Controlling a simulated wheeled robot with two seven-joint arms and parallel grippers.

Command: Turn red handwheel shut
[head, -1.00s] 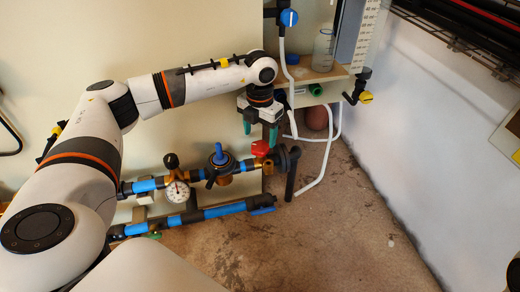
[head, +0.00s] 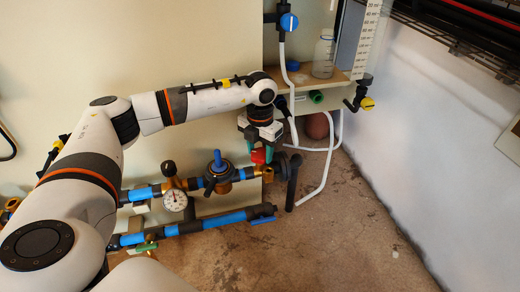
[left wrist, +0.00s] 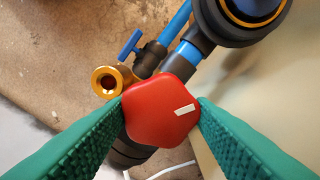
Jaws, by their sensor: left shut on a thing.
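The red handwheel (head: 258,156) sits on the brass valve (head: 267,174) at the right end of the upper blue-banded pipe. My left gripper (head: 260,150) reaches down from above with its green fingers on either side of the handwheel. In the left wrist view the red handwheel (left wrist: 160,108) lies between the two green fingertips (left wrist: 161,106), which touch it at both sides. A short white mark on its top points right and slightly up. The gripper is shut on it. The handwheel's underside and stem are hidden. My right gripper is not in view.
A pressure gauge (head: 174,200) and a blue-knobbed regulator (head: 218,170) stand left of the handwheel. A lower pipe (head: 210,223) runs in front. A dark vertical pipe (head: 292,185) stands just right. A shelf with a beaker (head: 323,55) is behind. Floor at front right is clear.

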